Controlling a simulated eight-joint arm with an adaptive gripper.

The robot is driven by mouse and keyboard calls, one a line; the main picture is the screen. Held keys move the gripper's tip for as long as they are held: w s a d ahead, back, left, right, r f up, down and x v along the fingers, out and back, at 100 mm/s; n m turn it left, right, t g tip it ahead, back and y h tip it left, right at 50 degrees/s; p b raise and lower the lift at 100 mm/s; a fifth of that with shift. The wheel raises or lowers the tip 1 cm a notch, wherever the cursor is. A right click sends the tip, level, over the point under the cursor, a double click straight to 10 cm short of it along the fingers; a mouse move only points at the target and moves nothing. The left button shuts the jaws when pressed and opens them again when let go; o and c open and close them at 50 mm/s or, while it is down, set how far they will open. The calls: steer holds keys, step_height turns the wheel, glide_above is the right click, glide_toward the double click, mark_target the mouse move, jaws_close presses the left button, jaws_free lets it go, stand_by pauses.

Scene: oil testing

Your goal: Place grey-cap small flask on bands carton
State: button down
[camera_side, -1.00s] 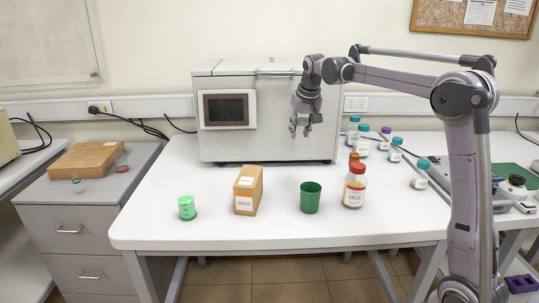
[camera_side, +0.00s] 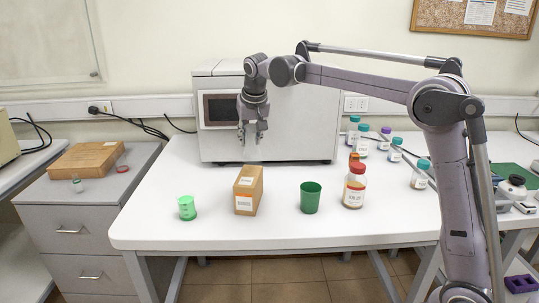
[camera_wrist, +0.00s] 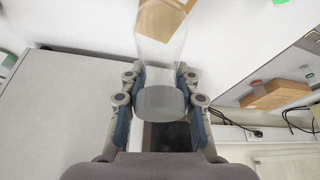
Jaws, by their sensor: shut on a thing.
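My gripper (camera_side: 249,136) is shut on the grey-cap small flask. In the wrist view my gripper (camera_wrist: 160,88) has its fingers on both sides of the grey cap (camera_wrist: 160,102), and the clear flask body (camera_wrist: 160,57) extends away from it. In the side view the clear flask is too faint to make out. The bands carton (camera_side: 248,191), a small brown box with white labels, stands upright on the white table. My gripper is above it and appears farther back, near the white machine. In the wrist view the carton (camera_wrist: 163,18) shows beyond and through the flask.
A light green cup (camera_side: 187,208) stands left of the carton and a dark green cup (camera_side: 310,198) right of it. A red-cap bottle (camera_side: 354,187) is farther right. The white machine (camera_side: 300,120) stands behind. Several capped bottles are at the back right.

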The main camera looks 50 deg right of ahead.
mark_target(246, 152)
steer(key=shift+w+a+f, duration=0.4)
steer(key=shift+a+f, duration=0.05)
steer(key=shift+a, duration=0.05)
steer(key=shift+f, duration=2)
steer(key=shift+f, duration=0.1)
steer(key=c, duration=1)
jaws_free()
